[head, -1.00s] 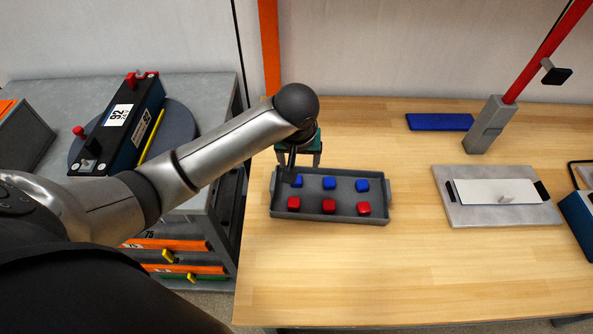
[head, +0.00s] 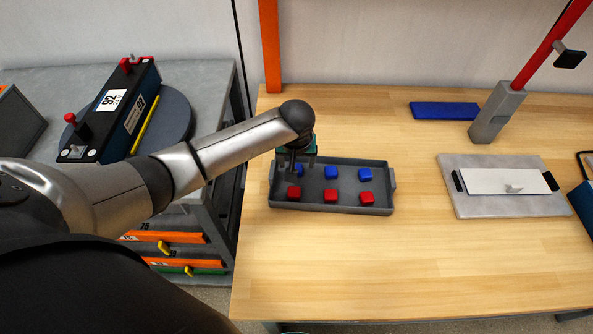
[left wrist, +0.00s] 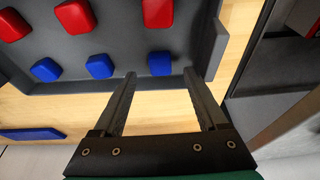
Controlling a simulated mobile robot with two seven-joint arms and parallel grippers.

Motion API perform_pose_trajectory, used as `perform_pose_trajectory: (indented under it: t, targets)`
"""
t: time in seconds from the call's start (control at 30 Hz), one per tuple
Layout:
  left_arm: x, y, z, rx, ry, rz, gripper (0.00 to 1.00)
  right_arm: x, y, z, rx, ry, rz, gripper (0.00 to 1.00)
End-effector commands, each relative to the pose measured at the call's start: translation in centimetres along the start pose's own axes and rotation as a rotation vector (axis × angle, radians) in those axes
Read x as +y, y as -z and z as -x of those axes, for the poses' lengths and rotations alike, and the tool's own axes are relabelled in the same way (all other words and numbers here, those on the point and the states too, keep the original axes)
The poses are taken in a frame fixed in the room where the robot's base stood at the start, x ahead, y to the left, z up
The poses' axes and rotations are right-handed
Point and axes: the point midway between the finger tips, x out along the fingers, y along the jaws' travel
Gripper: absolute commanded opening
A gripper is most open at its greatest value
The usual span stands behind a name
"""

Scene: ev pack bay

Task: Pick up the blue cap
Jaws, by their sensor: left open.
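A grey tray (head: 337,209) on the wooden table holds three blue caps in the back row and three red caps in the front row. My left gripper (head: 300,167) is open and empty at the tray's back left corner, above the leftmost blue cap (head: 299,171), which it partly hides. In the left wrist view that cap (left wrist: 160,64) shows just beyond the gap between the open fingertips (left wrist: 160,74). The other blue caps are the middle one (head: 331,173) and the right one (head: 365,174). My right gripper is not in view.
The tray's raised rim is close to my fingers. A blue bar (head: 444,110), a red post in a grey base (head: 497,115) and a grey plate with a white panel (head: 506,182) stand to the right. The front of the table is clear.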

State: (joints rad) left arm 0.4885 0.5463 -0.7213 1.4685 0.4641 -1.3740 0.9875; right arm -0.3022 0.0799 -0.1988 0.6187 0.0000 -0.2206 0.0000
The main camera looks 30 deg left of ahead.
Motion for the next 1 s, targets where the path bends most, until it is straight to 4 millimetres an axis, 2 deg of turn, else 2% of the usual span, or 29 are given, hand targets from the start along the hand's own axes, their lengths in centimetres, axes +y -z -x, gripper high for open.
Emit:
perform_pose_trajectory:
  t: [0.03, 0.2, 0.5, 1.0]
  targets:
    - [-0.1, -0.2, -1.2, -0.001, 0.002, 0.000, 0.75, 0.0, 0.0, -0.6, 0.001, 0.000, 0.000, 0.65]
    - [-0.1, -0.1, -2.9, 0.001, 0.000, 0.000, 0.75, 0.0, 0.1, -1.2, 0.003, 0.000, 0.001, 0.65]
    - [-0.1, -0.1, -3.2, 0.001, -0.001, -0.001, 0.75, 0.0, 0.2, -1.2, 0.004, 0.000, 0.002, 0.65]
    - [-0.1, -0.1, -3.2, 0.000, 0.000, -0.001, 0.20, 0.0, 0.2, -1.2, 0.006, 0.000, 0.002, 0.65]
